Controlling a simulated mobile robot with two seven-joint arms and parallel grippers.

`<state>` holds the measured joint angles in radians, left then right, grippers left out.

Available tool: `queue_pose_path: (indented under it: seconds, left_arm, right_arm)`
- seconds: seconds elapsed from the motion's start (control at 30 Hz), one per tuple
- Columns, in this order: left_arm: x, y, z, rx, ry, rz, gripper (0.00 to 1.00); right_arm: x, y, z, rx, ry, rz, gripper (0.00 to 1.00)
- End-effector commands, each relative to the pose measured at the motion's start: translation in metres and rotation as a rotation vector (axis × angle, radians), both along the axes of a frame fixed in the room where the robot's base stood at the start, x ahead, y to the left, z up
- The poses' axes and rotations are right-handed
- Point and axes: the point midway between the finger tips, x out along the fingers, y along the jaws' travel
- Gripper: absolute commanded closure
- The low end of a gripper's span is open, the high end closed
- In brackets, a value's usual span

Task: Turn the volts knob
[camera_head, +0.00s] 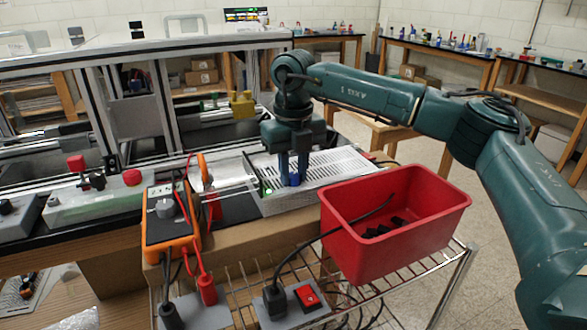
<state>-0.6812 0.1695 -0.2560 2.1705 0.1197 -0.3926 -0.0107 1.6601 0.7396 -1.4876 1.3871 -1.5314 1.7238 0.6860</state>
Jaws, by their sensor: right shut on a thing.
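My right gripper (293,180) comes down from above at the middle of the view, fingers pointing down over a silver box with a perforated top (335,168). Its fingertips are closed on a small blue part near the box's front left end; the fingers hide most of it, and I cannot read any label or tell if it is the volts knob. A green light shows on the box's end face (268,188). An orange meter (172,220) with a grey round knob (166,207) stands to the left. My left gripper is not in view.
A red bin (395,225) with black pieces inside sits just right of the box, on a wire rack (440,265). A red switch (307,295) and black and red cables lie below. An aluminium extrusion frame (150,60) stands behind. A yellow part (242,104) is behind the gripper.

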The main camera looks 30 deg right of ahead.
Motion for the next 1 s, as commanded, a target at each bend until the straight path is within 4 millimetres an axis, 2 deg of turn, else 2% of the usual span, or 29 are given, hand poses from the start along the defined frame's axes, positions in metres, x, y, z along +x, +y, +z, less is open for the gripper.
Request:
queue_pose_path:
  seconds: [0.37,1.0]
  left_arm:
    - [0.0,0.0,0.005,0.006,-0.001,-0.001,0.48]
    - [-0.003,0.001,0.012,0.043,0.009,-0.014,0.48]
  right_arm:
    - [0.0,0.0,0.002,0.0,0.0,0.123,0.98]
    - [0.001,0.0,0.002,0.0,-0.002,0.705,0.98]
